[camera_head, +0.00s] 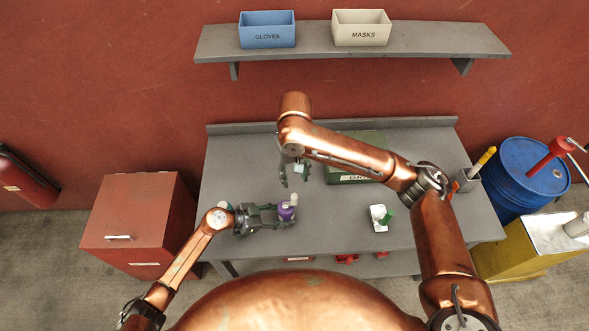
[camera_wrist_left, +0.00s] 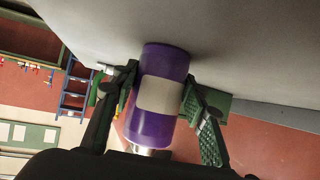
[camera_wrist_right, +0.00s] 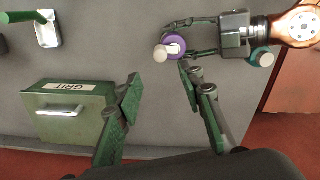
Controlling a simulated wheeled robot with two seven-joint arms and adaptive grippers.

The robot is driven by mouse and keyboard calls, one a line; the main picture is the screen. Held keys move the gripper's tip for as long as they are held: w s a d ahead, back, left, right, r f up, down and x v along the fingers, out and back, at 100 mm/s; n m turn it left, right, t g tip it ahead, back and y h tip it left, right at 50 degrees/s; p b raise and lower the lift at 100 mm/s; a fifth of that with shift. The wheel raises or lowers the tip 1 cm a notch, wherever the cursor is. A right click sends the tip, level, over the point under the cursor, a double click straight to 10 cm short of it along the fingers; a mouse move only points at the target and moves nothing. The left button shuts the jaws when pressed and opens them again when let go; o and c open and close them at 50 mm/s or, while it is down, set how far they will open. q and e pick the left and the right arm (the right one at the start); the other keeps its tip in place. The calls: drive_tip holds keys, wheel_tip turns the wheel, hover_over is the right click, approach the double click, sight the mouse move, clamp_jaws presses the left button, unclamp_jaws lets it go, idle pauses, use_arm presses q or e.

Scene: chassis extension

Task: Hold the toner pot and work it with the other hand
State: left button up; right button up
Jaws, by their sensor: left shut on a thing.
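The toner pot is a purple cylinder (camera_head: 287,213) with a pale label, above or on the front-middle of the grey table. My left gripper (camera_head: 278,216) is shut around its side; the left wrist view shows the pot (camera_wrist_left: 156,120) between the two finger pads. The right wrist view shows the pot's top (camera_wrist_right: 176,40) with a whitish knob-like part (camera_wrist_right: 160,54) at its edge. My right gripper (camera_head: 295,180) is open and empty, pointing down behind the pot and apart from it. I cannot tell whether the pot touches the table.
A green GRIT box (camera_head: 355,179) stands at the back of the grey table (camera_head: 330,233). A round teal thing (camera_wrist_right: 262,57) is partly hidden by my left wrist. The table's right front is mostly clear.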

drive_tip(key=shift+r, duration=0.1)
wheel_tip(320, 180, up, 6)
drive_tip(key=shift+f, duration=0.1)
idle(0.7)
use_arm(q)
drive_tip(key=o, duration=0.9)
drive_tip(key=shift+o, duration=0.2)
